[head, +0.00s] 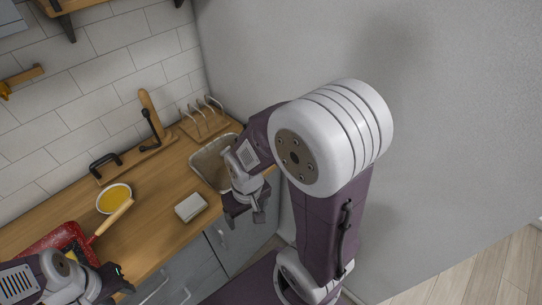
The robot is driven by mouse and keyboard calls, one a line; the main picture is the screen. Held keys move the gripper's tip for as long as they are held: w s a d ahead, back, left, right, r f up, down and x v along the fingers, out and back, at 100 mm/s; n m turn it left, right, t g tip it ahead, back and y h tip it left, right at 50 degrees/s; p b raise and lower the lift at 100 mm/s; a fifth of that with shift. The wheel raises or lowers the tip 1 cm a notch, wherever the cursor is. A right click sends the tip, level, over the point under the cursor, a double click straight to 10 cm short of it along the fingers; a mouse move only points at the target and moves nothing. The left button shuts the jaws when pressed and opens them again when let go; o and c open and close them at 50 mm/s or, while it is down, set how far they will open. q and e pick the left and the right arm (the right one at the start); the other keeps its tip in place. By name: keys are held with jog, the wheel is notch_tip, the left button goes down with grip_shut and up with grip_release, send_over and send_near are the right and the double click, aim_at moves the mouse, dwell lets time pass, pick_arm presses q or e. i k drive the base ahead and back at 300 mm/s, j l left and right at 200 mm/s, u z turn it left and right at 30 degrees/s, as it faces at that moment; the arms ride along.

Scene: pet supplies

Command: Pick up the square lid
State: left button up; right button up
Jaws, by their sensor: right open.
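A small pale, squarish object (190,207) lies on the wooden counter near its front edge; it looks like the square lid, but it is small in the view. My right gripper (246,218) is open, with its fingers pointing down. It is to the right of the pale object, apart from it, near the counter's front edge, and nothing shows between its fingers. My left gripper (122,282) is at the lower left, near the red pan; its fingers are too small and dark to tell how they stand.
A white bowl with yellow contents (114,199), a red pan (38,243) with a wooden handle and a wooden rack (207,123) also stand there. The counter (150,225) around the pale object is clear.

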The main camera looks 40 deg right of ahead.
aim_at(227, 158)
jog(key=z, duration=0.9)
jog(key=u, duration=2.1)
jog(key=z, duration=2.1)
